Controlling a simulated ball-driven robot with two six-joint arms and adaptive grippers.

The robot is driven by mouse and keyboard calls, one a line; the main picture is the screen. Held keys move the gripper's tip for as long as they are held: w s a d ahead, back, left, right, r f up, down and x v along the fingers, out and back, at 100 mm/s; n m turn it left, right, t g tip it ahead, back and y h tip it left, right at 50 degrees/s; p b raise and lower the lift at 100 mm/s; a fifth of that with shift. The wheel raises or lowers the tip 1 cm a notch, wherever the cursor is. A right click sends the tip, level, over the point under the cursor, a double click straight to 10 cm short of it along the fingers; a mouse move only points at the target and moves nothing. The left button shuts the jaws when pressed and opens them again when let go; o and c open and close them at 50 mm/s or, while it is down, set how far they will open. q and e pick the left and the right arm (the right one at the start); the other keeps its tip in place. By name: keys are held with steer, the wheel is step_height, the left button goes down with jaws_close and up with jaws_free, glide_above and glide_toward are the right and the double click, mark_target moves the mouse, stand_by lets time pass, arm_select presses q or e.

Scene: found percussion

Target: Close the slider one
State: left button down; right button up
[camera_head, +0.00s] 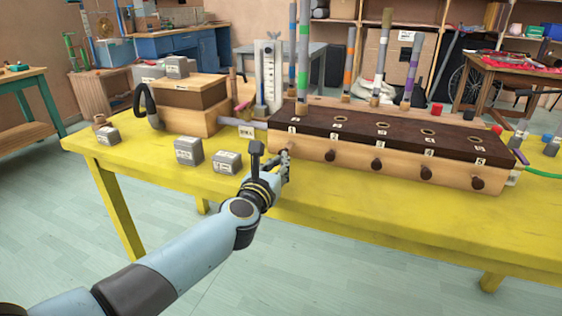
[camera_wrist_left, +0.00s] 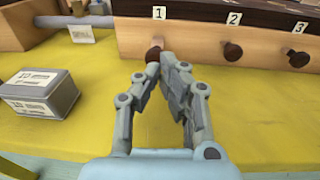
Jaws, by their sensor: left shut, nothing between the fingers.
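The wooden box (camera_head: 400,165) with a dark top stands on the yellow table, with a row of dark round knobs along its front. Slider one's knob (camera_wrist_left: 153,54) is below the label 1 in the left wrist view; in the head view it is mostly hidden by my gripper. My left gripper (camera_head: 286,162) is shut and empty, right in front of that knob. In the wrist view its fingertips (camera_wrist_left: 162,66) meet just below and beside the knob; I cannot tell whether they touch it. How far the knob sticks out is unclear. My right gripper is not in view.
Knobs two (camera_wrist_left: 232,51) and three (camera_wrist_left: 298,58) are to the right. Labelled grey blocks (camera_head: 188,151) stand on the yellow table (camera_head: 140,165) to the left, near a wooden bellows-like box (camera_head: 190,100). Coloured tubes (camera_head: 303,55) rise behind. The table's front strip is clear.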

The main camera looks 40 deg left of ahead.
mark_target(287, 151)
arm_select(q)
steer(key=shift+w+a, duration=0.25)
steer(key=shift+w, duration=0.55)
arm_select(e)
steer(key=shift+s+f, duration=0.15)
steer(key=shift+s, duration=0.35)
arm_select(q)
steer(key=b+x, duration=0.1)
steer(key=x, duration=0.2)
steer(key=shift+w+f, duration=0.1)
steer(key=shift+w, duration=0.2)
steer(key=shift+r, duration=0.25)
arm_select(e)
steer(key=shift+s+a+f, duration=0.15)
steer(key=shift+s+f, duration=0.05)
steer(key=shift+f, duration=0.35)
